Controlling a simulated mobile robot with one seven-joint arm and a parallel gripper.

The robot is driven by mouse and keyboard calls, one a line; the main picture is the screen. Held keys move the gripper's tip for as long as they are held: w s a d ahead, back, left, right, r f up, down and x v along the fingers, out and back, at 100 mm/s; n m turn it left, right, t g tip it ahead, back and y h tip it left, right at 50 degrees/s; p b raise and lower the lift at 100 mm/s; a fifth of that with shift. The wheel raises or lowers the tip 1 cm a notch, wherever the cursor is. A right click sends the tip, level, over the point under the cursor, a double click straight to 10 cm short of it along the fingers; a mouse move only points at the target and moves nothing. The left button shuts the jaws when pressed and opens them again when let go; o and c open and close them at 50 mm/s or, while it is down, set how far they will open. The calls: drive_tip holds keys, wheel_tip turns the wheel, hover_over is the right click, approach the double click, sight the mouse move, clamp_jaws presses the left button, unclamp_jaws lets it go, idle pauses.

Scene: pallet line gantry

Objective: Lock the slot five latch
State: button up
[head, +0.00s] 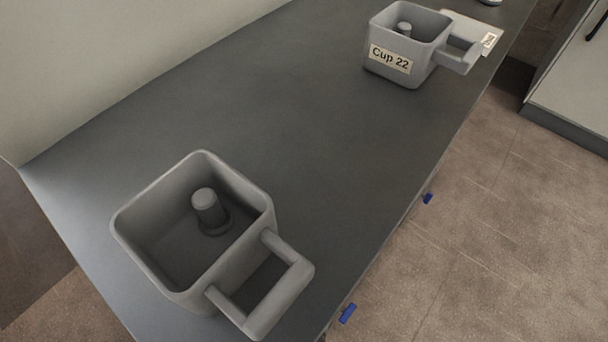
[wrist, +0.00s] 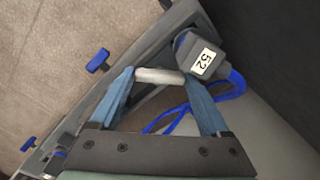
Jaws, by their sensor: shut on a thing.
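In the wrist view my gripper (wrist: 160,82) has its two blue-grey fingers closed on the ends of a short pale bar (wrist: 160,75). The bar lies beside a dark grey block (wrist: 185,45) with a white label that looks like "52" or "S2", turned sideways. I cannot tell whether the bar joins the block. Blue tabs stick out from the counter edge; one (wrist: 97,60) is left of my gripper and another (wrist: 28,144) is at lower left. No marking for slot five is legible, so I cannot tell which part is its latch. My gripper is outside the head view.
A blue cord (wrist: 232,88) loops behind the fingers. The head view shows a dark counter (head: 270,130) with a grey square cup (head: 150,255) in front and another labelled "Cup 22" (head: 378,82) farther back. Blue tabs (head: 348,313) line its right edge. Open floor (head: 480,240) lies beyond.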

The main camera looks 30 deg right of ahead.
drive_tip(key=n+p, duration=0.2)
drive_tip(key=n, duration=0.5)
drive_tip(key=shift+p, duration=0.3)
drive_tip(key=shift+s+n, duration=0.15)
drive_tip(key=shift+n, duration=0.85)
drive_tip(key=shift+s+f, duration=0.1)
drive_tip(key=shift+s+f+n, duration=0.1)
drive_tip(key=shift+s+n, duration=0.1)
drive_tip(key=shift+n, duration=0.1)
drive_tip(key=o, duration=1.2)
drive_tip(key=shift+r+p, duration=0.2)
drive_tip(key=shift+p, duration=0.25)
drive_tip(key=shift+w+r+p, duration=0.1)
drive_tip(key=shift+r+p, duration=0.45)
drive_tip(key=shift+r, duration=0.05)
drive_tip(key=r+p, duration=0.4)
drive_tip(key=w+r+p, duration=0.1)
drive_tip(key=r+p, duration=0.1)
drive_tip(key=r, duration=0.1)
drive_tip(key=shift+d, duration=0.15)
